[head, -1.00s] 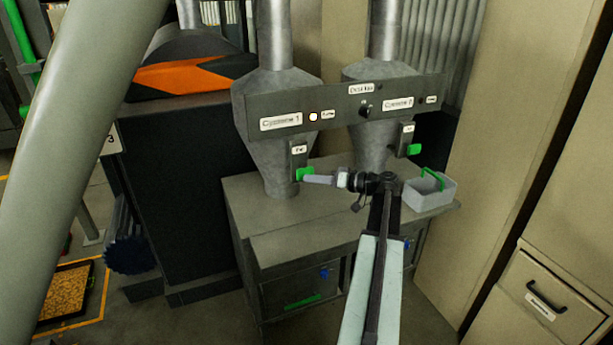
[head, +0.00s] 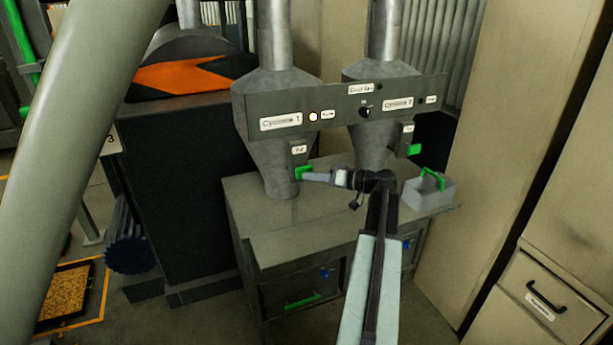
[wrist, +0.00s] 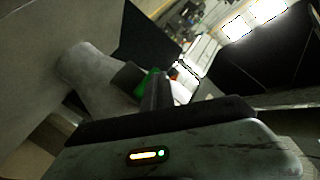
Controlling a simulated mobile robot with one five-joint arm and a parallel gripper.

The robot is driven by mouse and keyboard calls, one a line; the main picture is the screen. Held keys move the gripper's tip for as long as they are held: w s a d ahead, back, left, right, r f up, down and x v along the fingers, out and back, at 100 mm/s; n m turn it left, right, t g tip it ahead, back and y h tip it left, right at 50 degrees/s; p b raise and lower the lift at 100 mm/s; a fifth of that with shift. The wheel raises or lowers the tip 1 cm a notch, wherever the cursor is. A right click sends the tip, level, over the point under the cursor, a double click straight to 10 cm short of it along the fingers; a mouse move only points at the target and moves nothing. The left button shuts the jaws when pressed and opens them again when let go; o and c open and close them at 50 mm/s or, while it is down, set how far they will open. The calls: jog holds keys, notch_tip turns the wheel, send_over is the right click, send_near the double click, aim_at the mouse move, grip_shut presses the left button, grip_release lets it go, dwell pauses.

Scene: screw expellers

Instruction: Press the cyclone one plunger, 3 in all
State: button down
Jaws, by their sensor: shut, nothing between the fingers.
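The green plunger of cyclone 1 (head: 302,173) sits at the bottom of a small grey box under the panel's Cyclone 1 label (head: 281,121). My gripper (head: 309,177) is shut and empty, its tip at the plunger's right side. They look to be touching, but I cannot tell for sure. In the wrist view the green plunger (wrist: 152,82) shows just beyond the dark finger (wrist: 155,100), partly hidden by it. A lamp (head: 313,116) beside the Cyclone 1 label is lit pale. The second green plunger (head: 414,150) is under the Cyclone 2 label, apart from my gripper.
The grey cone of cyclone 1 (head: 262,155) stands on a grey cabinet (head: 310,235). A grey bin with a green handle (head: 430,192) sits at the cabinet's right end. A dark machine (head: 180,180) is to the left, beige cabinets (head: 530,170) to the right.

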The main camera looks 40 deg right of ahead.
jog(key=shift+w+d, duration=0.15)
jog(key=shift+w, duration=0.25)
dwell(0.6)
jog(key=shift+s+a, duration=0.3)
jog(key=shift+s, duration=0.45)
jog(key=shift+s+a, duration=0.3)
jog(key=shift+s, duration=0.4)
jog(key=shift+s, duration=0.1)
jog(key=s, duration=0.1)
jog(key=s+a, duration=0.1)
jog(key=s, duration=0.2)
jog(key=shift+s+a, duration=0.2)
jog(key=shift+a, duration=0.2)
